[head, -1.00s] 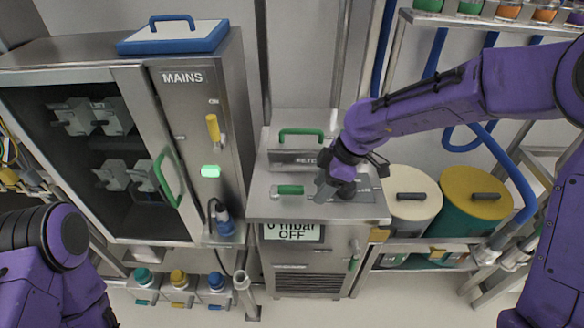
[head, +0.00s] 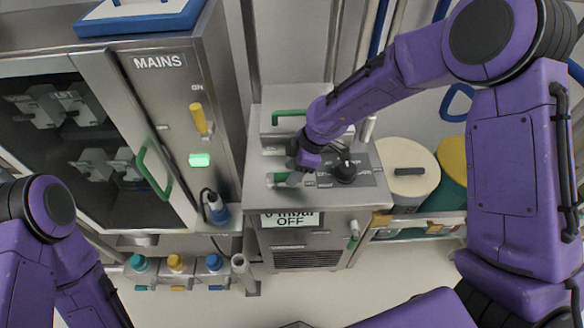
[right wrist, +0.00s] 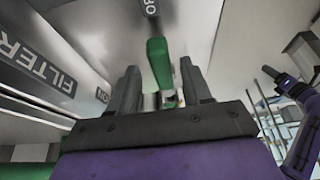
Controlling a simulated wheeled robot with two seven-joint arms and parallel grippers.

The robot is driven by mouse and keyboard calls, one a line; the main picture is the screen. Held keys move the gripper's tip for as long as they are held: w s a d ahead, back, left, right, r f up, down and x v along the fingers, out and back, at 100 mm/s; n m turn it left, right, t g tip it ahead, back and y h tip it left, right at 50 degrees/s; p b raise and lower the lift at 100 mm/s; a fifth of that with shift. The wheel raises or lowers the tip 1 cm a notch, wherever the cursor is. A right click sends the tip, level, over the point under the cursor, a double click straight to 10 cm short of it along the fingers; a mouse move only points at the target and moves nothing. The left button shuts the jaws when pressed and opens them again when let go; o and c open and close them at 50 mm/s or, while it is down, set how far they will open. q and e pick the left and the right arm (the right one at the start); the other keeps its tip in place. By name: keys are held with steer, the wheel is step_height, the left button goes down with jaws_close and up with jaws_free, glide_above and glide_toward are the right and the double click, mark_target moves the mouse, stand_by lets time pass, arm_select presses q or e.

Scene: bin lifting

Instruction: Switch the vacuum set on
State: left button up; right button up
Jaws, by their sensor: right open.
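The vacuum set (head: 300,237) is a steel cabinet whose front display (head: 290,220) reads "0 mbar" and "OFF". A small green-handled lever (head: 279,178) lies on its top, beside a dark label plate with a black knob (head: 344,171). My right gripper (head: 294,174) is low over the top at the right end of this lever. In the right wrist view the green handle (right wrist: 158,62) lies between the two open fingers, with gaps on both sides. The fingers partly hide the lever's pivot end in the head view. My left gripper is out of view; only its arm shows.
A MAINS cabinet (head: 176,100) with a yellow lever (head: 198,118) and lit green lamp (head: 199,160) stands left. A green-handled filter box (head: 270,133) rises behind the lever. Lidded drums (head: 407,160) stand right. The floor in front is clear.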

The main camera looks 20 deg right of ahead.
steer(key=shift+a+f, duration=0.15)
steer(key=shift+f, duration=0.05)
steer(key=shift+s, duration=0.15)
jaws_close()
